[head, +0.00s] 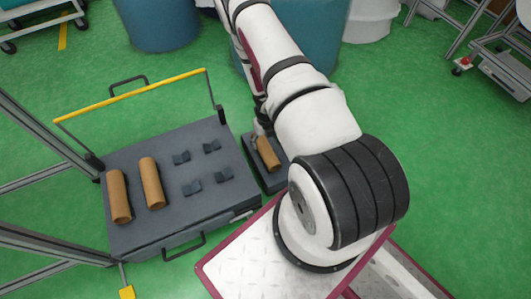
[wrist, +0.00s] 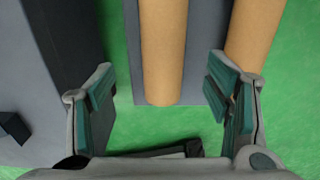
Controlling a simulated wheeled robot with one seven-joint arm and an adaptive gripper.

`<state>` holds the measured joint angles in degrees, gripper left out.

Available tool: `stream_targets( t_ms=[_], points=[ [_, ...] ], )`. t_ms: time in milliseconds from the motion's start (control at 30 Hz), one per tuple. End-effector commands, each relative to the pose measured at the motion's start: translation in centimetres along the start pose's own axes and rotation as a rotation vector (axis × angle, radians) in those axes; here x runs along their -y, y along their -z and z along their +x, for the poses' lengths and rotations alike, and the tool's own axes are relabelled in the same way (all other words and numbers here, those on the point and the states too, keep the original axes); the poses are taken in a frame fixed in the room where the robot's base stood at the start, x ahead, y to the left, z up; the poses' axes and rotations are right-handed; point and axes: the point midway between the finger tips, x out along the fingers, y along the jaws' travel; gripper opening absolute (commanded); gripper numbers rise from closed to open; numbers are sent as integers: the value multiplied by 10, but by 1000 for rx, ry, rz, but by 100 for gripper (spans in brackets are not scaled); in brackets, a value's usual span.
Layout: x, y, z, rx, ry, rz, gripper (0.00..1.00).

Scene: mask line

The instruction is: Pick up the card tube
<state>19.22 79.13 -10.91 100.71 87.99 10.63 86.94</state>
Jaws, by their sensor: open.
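My gripper (wrist: 160,68) is open, with one finger on each side of a tan card tube (wrist: 163,45) in the wrist view. In the head view my gripper (head: 262,130) is at a tube (head: 268,154) on a low grey platform (head: 270,182) right of the cart; my arm hides part of that area. Two more tubes (head: 118,197) (head: 152,183) lie on the cart's left side.
The grey cart (head: 160,225) has a yellow bar (head: 130,95) along its back and several small dark blocks (head: 192,188) on top. Its dark side wall (wrist: 65,50) stands left of my gripper. Blue bins (head: 160,25) stand behind. Green floor is open at right.

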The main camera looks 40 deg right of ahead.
Motion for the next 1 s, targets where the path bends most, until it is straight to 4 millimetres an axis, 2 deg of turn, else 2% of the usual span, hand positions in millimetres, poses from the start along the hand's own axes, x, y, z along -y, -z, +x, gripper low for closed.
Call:
stream_targets(
  t_ms=[33, 133, 433, 733, 1000],
  points=[
    [0, 1, 14, -2, -1, 0, 72],
    [0, 0, 29, -1, -1, -1, 72],
    [0, -2, 49, 0, -1, -3, 72],
    [5, -7, 87, 0, -1, -4, 72],
    [5, -8, 93, 2, -2, -4, 72]
  ],
)
